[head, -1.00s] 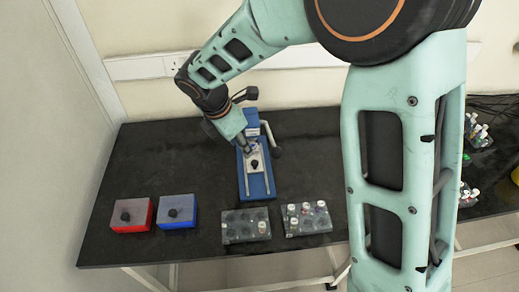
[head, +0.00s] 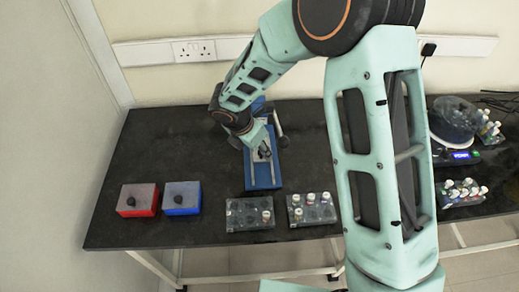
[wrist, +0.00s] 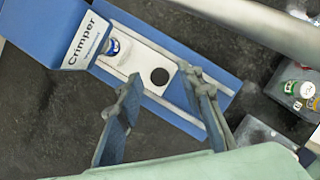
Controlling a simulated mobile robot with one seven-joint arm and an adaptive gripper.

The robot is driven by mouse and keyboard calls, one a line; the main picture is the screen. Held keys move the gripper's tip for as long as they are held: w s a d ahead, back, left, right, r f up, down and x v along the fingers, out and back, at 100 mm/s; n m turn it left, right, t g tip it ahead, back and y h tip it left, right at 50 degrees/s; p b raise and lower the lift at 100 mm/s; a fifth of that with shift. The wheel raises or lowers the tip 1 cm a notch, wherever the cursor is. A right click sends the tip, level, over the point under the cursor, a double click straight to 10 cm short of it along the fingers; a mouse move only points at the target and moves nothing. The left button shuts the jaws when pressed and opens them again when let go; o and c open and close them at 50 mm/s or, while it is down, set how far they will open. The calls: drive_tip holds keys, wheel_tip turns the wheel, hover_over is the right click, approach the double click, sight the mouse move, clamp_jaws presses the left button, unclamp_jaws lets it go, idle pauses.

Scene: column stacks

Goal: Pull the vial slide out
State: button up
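The blue crimper (head: 264,178) stands on the dark bench, and its label reads "Crimper" in the wrist view (wrist: 70,35). Its white vial slide (wrist: 142,62) lies between two pale rails and carries a round black knob (wrist: 160,76). A vial with a blue and white top (wrist: 113,47) sits at the slide's end beside the crimper housing. My gripper (wrist: 162,80) is open, its fingertips to either side of the knob in the wrist view. Whether they touch it cannot be told. In the head view, my gripper (head: 264,150) covers most of the slide.
Bare bench lies between the boxes and the crimper.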

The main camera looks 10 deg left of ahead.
drive_tip(key=shift+f, duration=0.1)
drive_tip(key=shift+c, duration=0.4)
clamp_jaws()
